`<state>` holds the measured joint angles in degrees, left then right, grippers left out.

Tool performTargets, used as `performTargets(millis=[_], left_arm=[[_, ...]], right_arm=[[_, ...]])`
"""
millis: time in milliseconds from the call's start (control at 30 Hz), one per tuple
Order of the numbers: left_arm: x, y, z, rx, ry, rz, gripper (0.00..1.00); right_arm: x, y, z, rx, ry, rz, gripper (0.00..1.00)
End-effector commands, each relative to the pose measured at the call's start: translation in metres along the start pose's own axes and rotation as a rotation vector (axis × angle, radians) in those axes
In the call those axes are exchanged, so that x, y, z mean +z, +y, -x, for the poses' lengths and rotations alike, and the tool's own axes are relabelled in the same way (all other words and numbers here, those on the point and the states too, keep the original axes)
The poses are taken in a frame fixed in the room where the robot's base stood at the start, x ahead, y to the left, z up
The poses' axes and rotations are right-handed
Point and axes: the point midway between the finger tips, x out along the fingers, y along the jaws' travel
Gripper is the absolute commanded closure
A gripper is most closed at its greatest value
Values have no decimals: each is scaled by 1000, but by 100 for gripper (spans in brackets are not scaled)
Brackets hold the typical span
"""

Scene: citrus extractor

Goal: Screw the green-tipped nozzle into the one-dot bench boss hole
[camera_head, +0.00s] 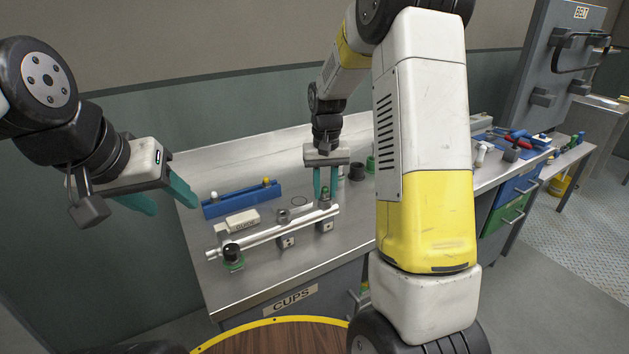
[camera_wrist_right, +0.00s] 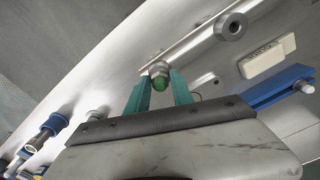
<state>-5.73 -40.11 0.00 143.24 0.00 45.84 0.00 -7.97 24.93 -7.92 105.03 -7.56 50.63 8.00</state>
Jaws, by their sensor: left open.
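The green-tipped nozzle (camera_head: 325,193) stands at the right end of the metal bar on the bench. Its green tip (camera_wrist_right: 160,83) shows between my right fingertips in the right wrist view. My right gripper (camera_head: 325,196) points down around it, one teal finger on each side; I cannot tell whether both fingers press on it. Bench blocks with dot marks (camera_head: 287,243) (camera_head: 326,226) show along the bar's front; the dots are too small to count, so I cannot tell which is the one-dot boss. My left gripper (camera_head: 172,208) is open and empty, left of the bench.
A blue rack (camera_head: 241,199) and a white labelled block (camera_head: 237,222) lie behind the bar. Dark and green cups (camera_head: 357,171) stand to the right. The bench's front-left is clear.

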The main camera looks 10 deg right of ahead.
Motion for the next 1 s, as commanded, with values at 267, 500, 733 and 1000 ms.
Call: performTargets(millis=[267, 500, 733, 1000], left_arm=[[0, 0, 0, 0, 0, 0, 47], [0, 0, 0, 0, 0, 0, 47], [0, 0, 0, 0, 0, 0, 47], [0, 0, 0, 0, 0, 0, 47]], right_arm=[[0, -1, 0, 0, 0, -188, 95], [0, -1, -1, 1, 1, -606, 95], [0, -1, -1, 0, 1, -965, 95], [0, 0, -1, 0, 1, -1053, 95]])
